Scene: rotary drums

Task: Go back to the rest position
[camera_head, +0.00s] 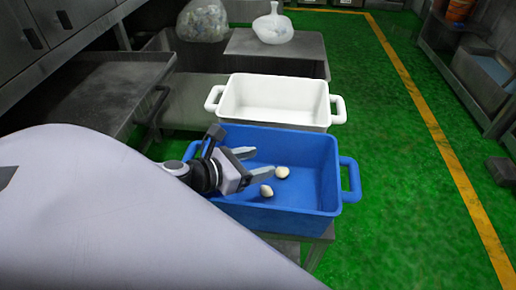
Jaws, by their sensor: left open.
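My left gripper (256,164) is open, with its two fingers spread above the blue tub (342,178). Two small cream-coloured rounded items lie in the tub. One item (282,172) is just right of the fingertips, and the other item (266,190) is close to the lower finger. I cannot tell whether a finger touches either one. My left arm, in pale grey, fills the lower left and hides part of the tub's left side. My right gripper does not show.
An empty white tub (272,117) stands right behind the blue one. A dark metal table (95,90) is at the left. A grey bench (300,45) behind holds a clear bag (272,24). The green floor (400,200) at the right is open, with shelving beyond a yellow line.

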